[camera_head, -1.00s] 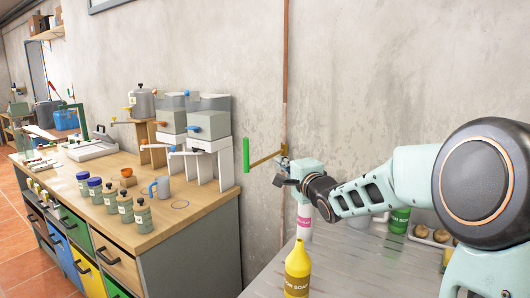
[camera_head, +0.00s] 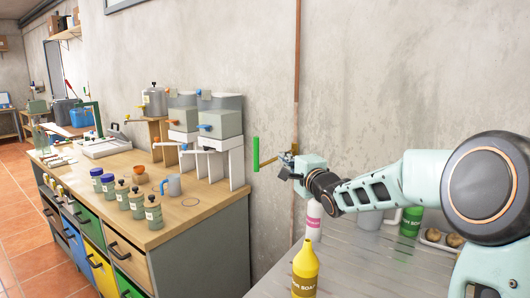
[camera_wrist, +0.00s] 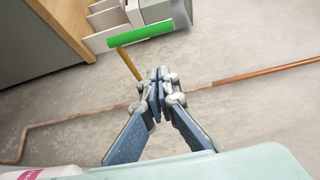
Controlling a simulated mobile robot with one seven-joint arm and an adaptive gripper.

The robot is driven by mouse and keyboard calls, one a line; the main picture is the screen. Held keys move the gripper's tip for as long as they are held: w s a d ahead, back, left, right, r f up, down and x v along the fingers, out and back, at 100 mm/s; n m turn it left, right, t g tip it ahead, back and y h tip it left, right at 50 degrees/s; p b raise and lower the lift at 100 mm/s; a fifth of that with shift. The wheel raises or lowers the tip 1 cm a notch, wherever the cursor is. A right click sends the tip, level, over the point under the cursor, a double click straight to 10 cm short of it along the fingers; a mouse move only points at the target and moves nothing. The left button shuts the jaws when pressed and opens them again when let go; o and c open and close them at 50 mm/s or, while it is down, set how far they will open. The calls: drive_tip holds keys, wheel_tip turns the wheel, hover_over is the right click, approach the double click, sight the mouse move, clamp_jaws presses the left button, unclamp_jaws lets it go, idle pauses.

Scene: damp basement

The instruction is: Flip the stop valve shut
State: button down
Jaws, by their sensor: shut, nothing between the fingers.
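The stop valve has a green grip (camera_head: 256,153) on a brass-coloured lever (camera_head: 272,160), beside a copper pipe (camera_head: 297,60) on the wall. In the head view the green grip stands upright, left of the pipe. In the wrist view the green grip (camera_wrist: 140,34) lies across the upper left, with the lever (camera_wrist: 130,63) running from it toward the pipe (camera_wrist: 250,78). My gripper (camera_head: 287,158) is shut and empty, to the right of the green grip. In the wrist view the shut fingertips (camera_wrist: 158,75) overlap the lever's lower end and hide part of the pipe. I cannot tell whether they touch.
A wooden-topped bench (camera_head: 215,196) with jars and dispensers stands left of the valve. Below my arm is a grey metal counter (camera_head: 350,262) with a yellow soap bottle (camera_head: 305,272), a white-and-pink bottle (camera_head: 313,222) and a green can (camera_head: 411,222). Wall around the grip is bare.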

sight(256, 155)
drive_tip(key=w+a, duration=0.6)
drive_tip(key=w, duration=0.1)
drive_tip(key=shift+w+a, duration=0.2)
drive_tip(key=shift+w, duration=0.1)
